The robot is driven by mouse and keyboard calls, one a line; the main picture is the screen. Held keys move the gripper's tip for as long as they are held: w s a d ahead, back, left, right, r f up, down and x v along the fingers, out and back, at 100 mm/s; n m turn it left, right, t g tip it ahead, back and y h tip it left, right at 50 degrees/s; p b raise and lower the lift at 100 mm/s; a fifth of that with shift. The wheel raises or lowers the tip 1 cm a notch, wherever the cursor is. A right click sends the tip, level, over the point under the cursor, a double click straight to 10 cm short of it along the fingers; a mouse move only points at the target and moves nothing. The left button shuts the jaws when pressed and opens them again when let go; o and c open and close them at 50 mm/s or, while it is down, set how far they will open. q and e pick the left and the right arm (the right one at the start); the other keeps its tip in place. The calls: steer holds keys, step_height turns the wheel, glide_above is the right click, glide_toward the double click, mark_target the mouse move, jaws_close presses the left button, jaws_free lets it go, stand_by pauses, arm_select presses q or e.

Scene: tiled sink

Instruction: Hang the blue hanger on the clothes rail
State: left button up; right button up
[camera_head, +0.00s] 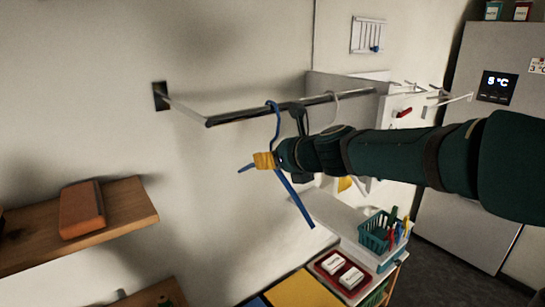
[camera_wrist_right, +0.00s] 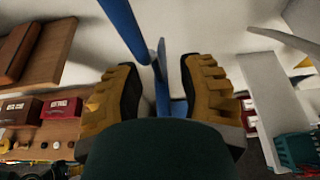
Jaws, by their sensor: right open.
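The blue hanger (camera_head: 295,198) is at the clothes rail (camera_head: 252,115), with its hook curving over the rail near the rail's left end. Its body slants down to the right below my right gripper (camera_head: 264,160). In the right wrist view, the yellow fingers of my right gripper (camera_wrist_right: 160,85) stand apart, open, with blue hanger parts (camera_wrist_right: 161,65) between them. I see gaps beside the hanger there. My right arm comes in from the right and hides part of the hanger's surroundings. My left gripper is not in view.
A dark hanger (camera_head: 298,116) and a pale hanger (camera_head: 336,100) are on the rail right of the blue one. A wooden shelf (camera_head: 130,205) with an orange-brown block (camera_head: 82,210) is at left. A teal basket (camera_head: 375,238) stands at lower right. The wall left of the rail is clear.

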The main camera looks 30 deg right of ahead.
steer(key=a+v, duration=0.1)
steer(key=v, duration=1)
steer(key=shift+s+d+r, duration=0.2)
steer(key=shift+s+d, duration=0.2)
steer(key=shift+d, duration=0.1)
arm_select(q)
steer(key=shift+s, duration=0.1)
